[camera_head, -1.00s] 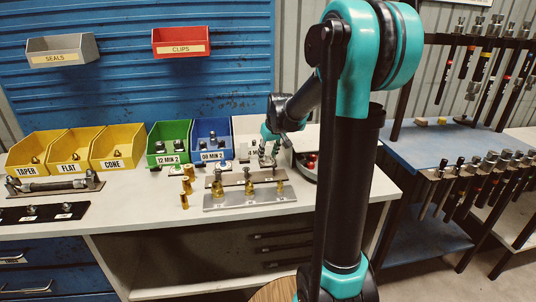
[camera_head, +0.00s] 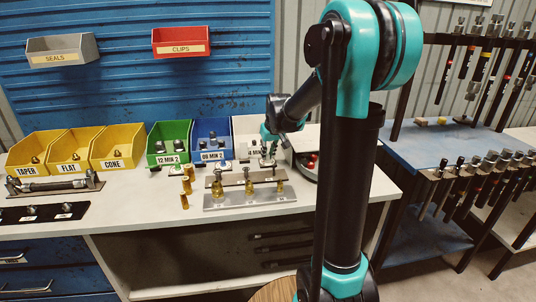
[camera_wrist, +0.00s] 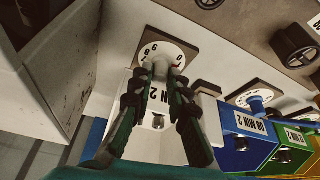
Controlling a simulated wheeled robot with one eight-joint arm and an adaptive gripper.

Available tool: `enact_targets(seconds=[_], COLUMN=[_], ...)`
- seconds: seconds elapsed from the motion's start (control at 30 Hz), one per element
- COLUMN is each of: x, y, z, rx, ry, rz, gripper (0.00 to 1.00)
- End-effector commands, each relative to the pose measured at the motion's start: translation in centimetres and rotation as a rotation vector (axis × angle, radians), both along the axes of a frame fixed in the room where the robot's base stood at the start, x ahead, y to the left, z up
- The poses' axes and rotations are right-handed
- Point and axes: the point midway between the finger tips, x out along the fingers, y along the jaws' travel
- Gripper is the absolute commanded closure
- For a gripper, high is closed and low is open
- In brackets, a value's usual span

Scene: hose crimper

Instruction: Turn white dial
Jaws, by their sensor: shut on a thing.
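The white dial (camera_wrist: 158,50) shows in the wrist view as a round white face with dark numbers, on a dark square plate. My gripper (camera_wrist: 159,76) reaches up to it, with its two dark fingers shut on the dial's small centre knob. The fingertips hide part of the knob and the lower face. In the head view my gripper (camera_head: 267,158) is small, at the white bin near the back right of the bench, and the dial cannot be made out there.
A blue bin (camera_head: 212,134) and a green bin (camera_head: 168,142) stand left of my gripper. A metal fixture with brass fittings (camera_head: 250,197) lies in front of it. Another dark knob (camera_wrist: 297,44) shows at the wrist view's upper right.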

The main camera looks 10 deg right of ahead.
Motion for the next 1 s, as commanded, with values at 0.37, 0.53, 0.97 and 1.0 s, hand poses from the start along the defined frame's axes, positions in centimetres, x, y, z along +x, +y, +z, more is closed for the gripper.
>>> enact_targets(seconds=[0.37,0.53,0.97,1.0], x=[-0.01,0.01,0.03,0.03], y=[0.24,0.31,0.30,0.30], z=[0.02,0.02,0.02,0.02], rx=[-0.001,-0.001,-0.001,-0.001], ry=[0.000,-0.001,0.000,0.000], rz=[-0.236,-0.342,-0.474,-0.477], gripper=[1.00,1.00,1.00,1.00])
